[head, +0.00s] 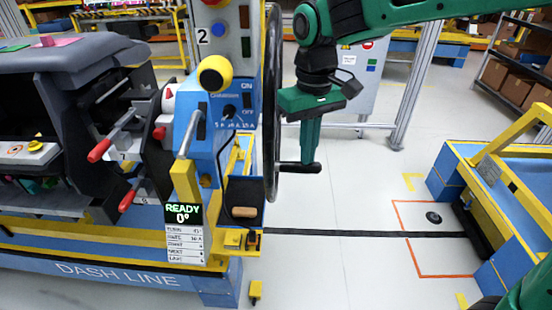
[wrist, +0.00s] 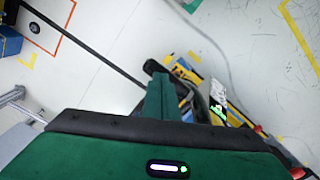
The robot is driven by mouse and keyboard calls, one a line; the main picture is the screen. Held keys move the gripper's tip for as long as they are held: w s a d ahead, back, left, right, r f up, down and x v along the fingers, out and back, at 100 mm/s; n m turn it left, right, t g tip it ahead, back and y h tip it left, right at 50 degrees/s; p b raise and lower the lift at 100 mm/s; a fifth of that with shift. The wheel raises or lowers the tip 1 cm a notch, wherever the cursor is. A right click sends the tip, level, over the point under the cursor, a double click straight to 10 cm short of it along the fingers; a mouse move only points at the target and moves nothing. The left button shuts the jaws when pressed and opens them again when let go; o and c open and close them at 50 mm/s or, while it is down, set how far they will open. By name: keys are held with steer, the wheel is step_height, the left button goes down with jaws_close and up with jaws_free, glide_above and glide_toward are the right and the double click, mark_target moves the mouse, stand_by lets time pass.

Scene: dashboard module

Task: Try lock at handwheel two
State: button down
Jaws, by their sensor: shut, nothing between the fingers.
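The handwheel (head: 272,60) stands nearly edge-on at the right of the blue station marked 2 (head: 202,36) in the head view. A black handle (head: 288,168) sticks out from its rim to the right. My gripper (head: 309,160) points down with its fingers shut and empty, at this handle; I cannot tell whether they touch. In the wrist view my gripper (wrist: 168,84) has a black end piece (wrist: 152,66) beside its tips, probably the handle. Which part is the lock is unclear.
A display (head: 183,214) reads READY 0°. A dashboard module (head: 70,62) with red-tipped levers (head: 99,151) stands at left. A blue and yellow frame (head: 500,215) is at right.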

steer(key=shift+r, duration=0.1)
stand_by(0.5)
step_height(320, 180, up, 8)
stand_by(0.9)
steer(key=s+d+f+m, duration=0.2)
steer(key=d, duration=0.6)
steer(key=s+d+f+m, duration=0.2)
steer(key=d, duration=0.6)
steer(key=s+d+f+m, duration=0.2)
steer(key=d+m, duration=0.1)
steer(key=d, duration=0.6)
steer(key=s+d+f+m, duration=0.2)
steer(key=s+d+f, duration=0.2)
steer(key=s, duration=0.3)
steer(key=s+d+f+m, duration=0.3)
steer(key=s+d, duration=0.3)
steer(key=s, duration=0.2)
steer(key=shift+f, duration=0.4)
steer(key=shift+w, duration=0.1)
